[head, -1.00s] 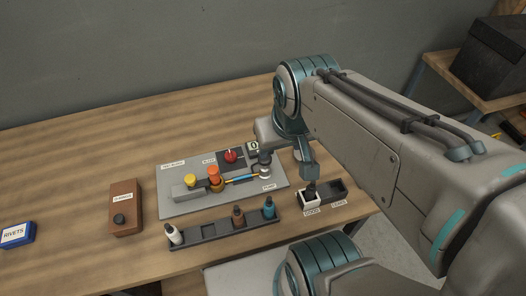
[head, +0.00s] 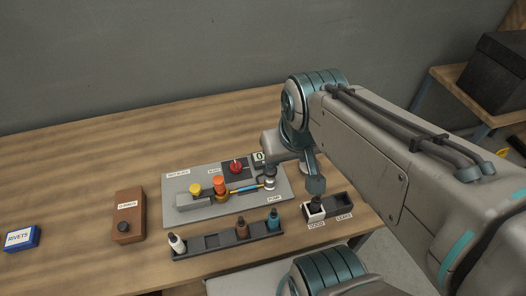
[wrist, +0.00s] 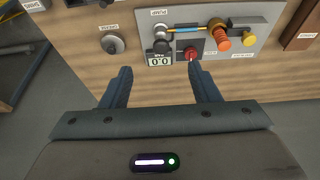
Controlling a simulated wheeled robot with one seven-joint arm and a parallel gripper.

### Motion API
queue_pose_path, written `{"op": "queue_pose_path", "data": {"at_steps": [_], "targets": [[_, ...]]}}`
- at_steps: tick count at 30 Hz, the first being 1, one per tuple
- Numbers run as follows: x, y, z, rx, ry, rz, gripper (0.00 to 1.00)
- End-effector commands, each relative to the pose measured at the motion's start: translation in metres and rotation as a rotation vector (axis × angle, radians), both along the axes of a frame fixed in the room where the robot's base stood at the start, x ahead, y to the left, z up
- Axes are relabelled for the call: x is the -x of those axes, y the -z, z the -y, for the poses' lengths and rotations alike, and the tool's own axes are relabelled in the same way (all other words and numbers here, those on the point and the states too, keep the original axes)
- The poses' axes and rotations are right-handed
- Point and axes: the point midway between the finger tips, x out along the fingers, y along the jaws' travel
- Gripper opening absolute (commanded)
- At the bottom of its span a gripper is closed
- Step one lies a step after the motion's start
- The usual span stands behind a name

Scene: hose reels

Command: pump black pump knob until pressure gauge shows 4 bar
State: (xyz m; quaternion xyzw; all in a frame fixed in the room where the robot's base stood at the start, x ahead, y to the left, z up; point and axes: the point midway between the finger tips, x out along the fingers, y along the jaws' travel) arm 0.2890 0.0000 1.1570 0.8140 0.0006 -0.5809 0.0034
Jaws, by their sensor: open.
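The black pump knob (head: 270,170) stands at the right end of the grey plate (head: 190,222), by the PUMP label. In the wrist view the black knob (wrist: 161,46) is just beyond the pressure gauge (wrist: 159,61), which reads 0.0.
Red (head: 236,166), orange (head: 219,184) and yellow (head: 195,189) knobs share the plate. A bottle rack (head: 210,242) stands in front; a GOOD/LEAKS tray (head: 343,200) is at right. A brown box (head: 129,215) and blue RIVETS box (head: 22,238) are at left, with clear wood between.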

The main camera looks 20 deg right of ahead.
Motion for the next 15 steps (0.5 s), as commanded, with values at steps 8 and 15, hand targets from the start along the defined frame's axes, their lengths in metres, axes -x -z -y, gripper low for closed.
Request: {"op": "queue_pose_path", "data": {"at_steps": [8, 15], "targets": [[0.0000, 0.0000, 0.0000, 0.000, 0.000, 0.000, 0.00], [0.0000, 0.0000, 0.0000, 0.000, 0.000, 0.000, 0.00]]}}
